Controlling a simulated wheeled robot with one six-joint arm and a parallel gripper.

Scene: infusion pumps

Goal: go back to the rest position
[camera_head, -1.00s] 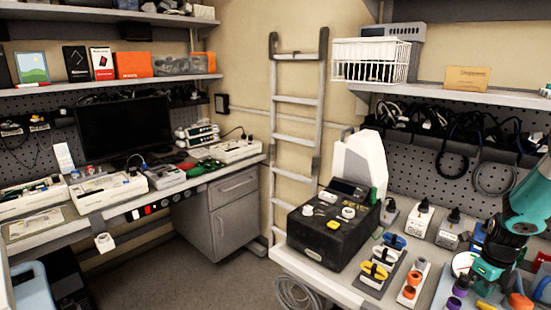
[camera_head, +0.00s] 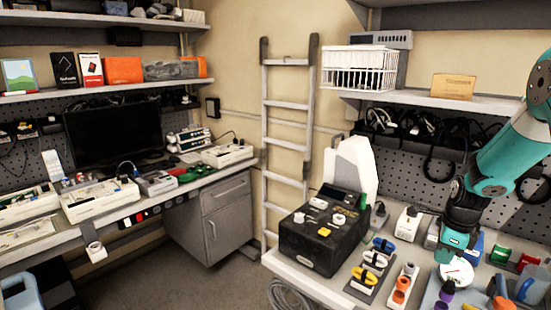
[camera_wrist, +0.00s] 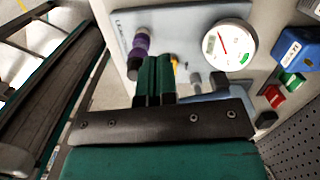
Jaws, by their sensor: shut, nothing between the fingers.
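My gripper (camera_head: 444,256) hangs at the end of my teal arm on the right of the head view, above the right-hand bench. In the wrist view its two green fingers (camera_wrist: 155,78) are together, with nothing between them. The fingers appear over a grey panel (camera_wrist: 185,28) that carries a round white gauge (camera_wrist: 229,45) and a purple knob (camera_wrist: 141,45). The gauge also shows in the head view (camera_head: 457,271), just below the gripper. I cannot tell the exact gap between the fingertips and the panel.
A black box (camera_head: 325,242) with small parts on top stands on the bench left of the gripper. Blue, yellow and white clamps (camera_head: 375,259) and orange knobs (camera_head: 402,284) lie between. A shelf (camera_head: 470,101) with hanging cables below is behind my arm.

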